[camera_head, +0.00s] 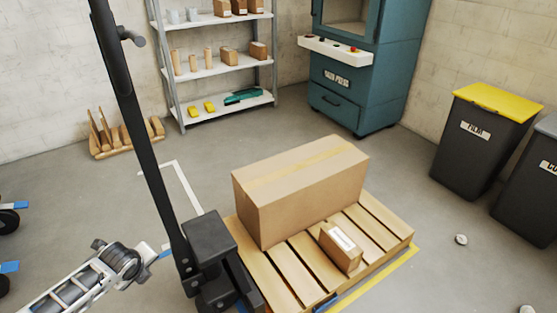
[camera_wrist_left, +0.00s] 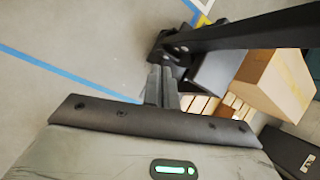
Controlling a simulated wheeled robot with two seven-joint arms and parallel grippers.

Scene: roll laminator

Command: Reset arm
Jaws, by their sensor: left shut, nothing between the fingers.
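My left gripper (camera_head: 162,254) is at the lower left of the head view, beside the black pallet jack (camera_head: 205,240). In the left wrist view its two grey fingers (camera_wrist_left: 161,72) are together, with nothing between them. They point toward the jack's base (camera_wrist_left: 175,45); whether they touch it I cannot tell. My left arm reaches in from the bottom left corner. My right gripper is in neither view.
A wooden pallet (camera_head: 375,213) carries a large carton (camera_head: 310,195) and a small labelled box (camera_head: 341,250). The jack's long handle (camera_head: 140,125) rises beside my arm. Shelves (camera_head: 218,70), a teal press (camera_head: 360,85) and bins (camera_head: 480,145) stand behind. Floor behind the pallet is clear.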

